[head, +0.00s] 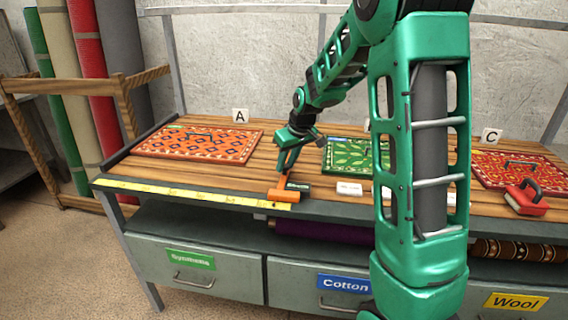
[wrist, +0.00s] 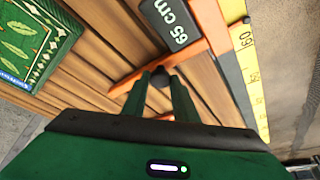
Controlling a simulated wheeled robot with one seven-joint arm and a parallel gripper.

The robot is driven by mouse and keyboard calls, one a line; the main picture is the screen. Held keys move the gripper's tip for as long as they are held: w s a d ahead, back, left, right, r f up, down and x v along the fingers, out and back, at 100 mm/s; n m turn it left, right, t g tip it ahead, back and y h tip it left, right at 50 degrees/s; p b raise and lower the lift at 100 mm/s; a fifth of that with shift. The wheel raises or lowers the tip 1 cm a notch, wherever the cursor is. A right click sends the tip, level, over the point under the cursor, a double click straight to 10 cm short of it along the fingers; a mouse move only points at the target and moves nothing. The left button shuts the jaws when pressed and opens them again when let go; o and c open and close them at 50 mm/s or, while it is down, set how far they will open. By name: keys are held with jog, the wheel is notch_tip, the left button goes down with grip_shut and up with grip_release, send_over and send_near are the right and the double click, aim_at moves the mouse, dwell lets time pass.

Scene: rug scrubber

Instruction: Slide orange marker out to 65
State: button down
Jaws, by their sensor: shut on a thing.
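The orange marker (head: 283,195) lies at the front edge of the wooden bench top, near the right end of the yellow ruler strip (head: 190,193). In the wrist view the orange marker (wrist: 212,28) has a bar that runs beneath my fingers. My gripper (wrist: 160,80) is shut on a dark round knob at this bar. In the head view my gripper (head: 283,168) points down just behind the marker. A dark tag reading "65 cm" (wrist: 172,28) lies beside the marker. The ruler (wrist: 246,70) shows a 60 near the marker's edge piece.
A green leaf rug (head: 345,156) is right of my gripper, partly behind my arm. A red-based brush (head: 526,198) sits at the far right by another rug. Labelled drawers are below.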

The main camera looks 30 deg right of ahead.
jog(key=shift+w+d+r, duration=0.1)
jog(key=shift+d, duration=0.05)
jog(key=c, duration=1.4)
grip_release()
jog(key=shift+c, duration=0.2)
jog(key=v, duration=1)
jog(key=shift+r, duration=0.25)
